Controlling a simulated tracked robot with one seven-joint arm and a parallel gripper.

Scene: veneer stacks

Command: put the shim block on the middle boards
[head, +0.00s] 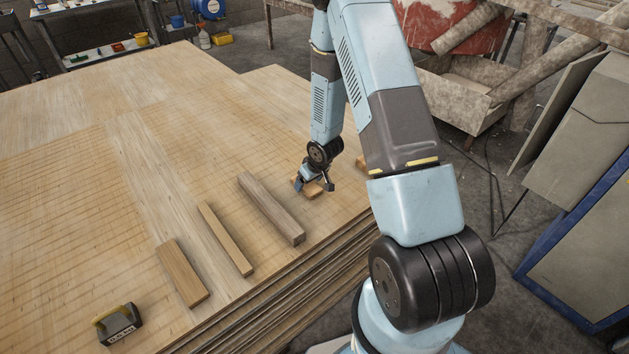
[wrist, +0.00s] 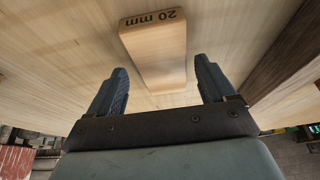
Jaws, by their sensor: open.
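The shim block (wrist: 150,45) is a pale wooden block marked "20 mm" in the wrist view. It lies on the wide pale board surface (head: 90,180). In the head view, the block (head: 314,192) shows partly behind my gripper (head: 318,188). My gripper is open, its two dark fingers apart just above the block; in the wrist view (wrist: 161,75) the block shows between and beyond the fingertips. I cannot tell whether they touch it. The stacked boards show layered edges (head: 285,300) at the front; I cannot tell which part is the middle boards.
Three loose wooden strips lie left of my gripper: a greyish one (head: 270,207), a thin one (head: 226,240) and a short one (head: 182,273). Another small wooden piece (head: 361,162) lies right of my gripper.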

